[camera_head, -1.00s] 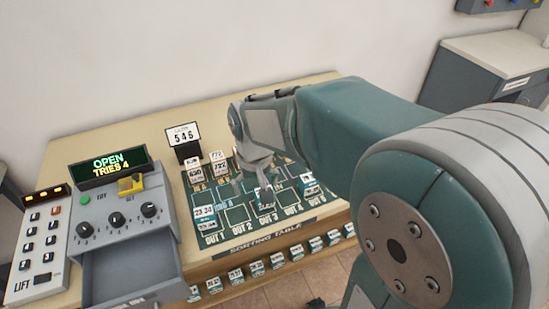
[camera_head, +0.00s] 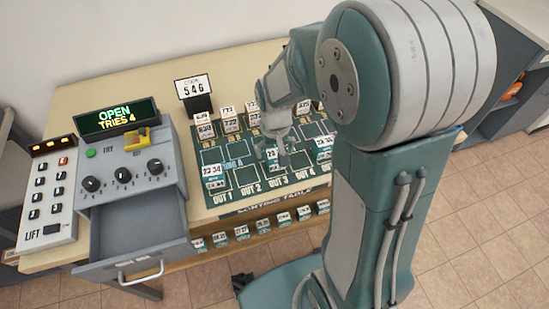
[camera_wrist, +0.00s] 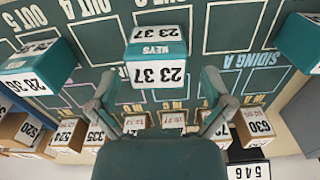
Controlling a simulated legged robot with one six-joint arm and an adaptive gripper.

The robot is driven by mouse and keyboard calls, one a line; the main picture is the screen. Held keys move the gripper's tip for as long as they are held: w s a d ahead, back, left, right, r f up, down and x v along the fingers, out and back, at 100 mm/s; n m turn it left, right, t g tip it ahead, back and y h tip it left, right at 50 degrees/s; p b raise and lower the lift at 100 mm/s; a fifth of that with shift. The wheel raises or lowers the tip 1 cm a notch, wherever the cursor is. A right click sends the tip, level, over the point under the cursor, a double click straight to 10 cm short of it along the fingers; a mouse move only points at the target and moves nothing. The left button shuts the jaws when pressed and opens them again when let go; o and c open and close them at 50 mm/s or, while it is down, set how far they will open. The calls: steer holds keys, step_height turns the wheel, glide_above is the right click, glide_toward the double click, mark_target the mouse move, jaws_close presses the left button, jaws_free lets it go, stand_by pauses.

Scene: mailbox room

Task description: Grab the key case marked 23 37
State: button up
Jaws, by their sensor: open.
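The teal and white key case marked 23 37 (camera_wrist: 157,76) stands on the sorting table in the middle of the wrist view, its top label reading KEYS 23 37. My gripper (camera_wrist: 158,92) is open, with one finger to each side of the case's near part in that view; I cannot tell whether either touches it. In the head view my gripper (camera_head: 279,151) is low over the table by the case (camera_head: 271,160), above the OUT 3 mark, and partly hides it.
Similar key cases stand left (camera_wrist: 36,68) and right (camera_wrist: 300,42) in the wrist view. Brown numbered boxes (camera_wrist: 72,133) line the table's back. A code sign reading 546 (camera_head: 194,87) stands behind. A grey console (camera_head: 125,160) with an open drawer (camera_head: 135,225) is at left.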

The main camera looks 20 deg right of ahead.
steer(key=f, duration=0.2)
steer(key=shift+d+f, duration=0.35)
steer(key=shift+f, duration=0.05)
steer(key=shift+a, duration=0.35)
steer(key=c, duration=1.1)
steer(key=shift+r, duration=0.1)
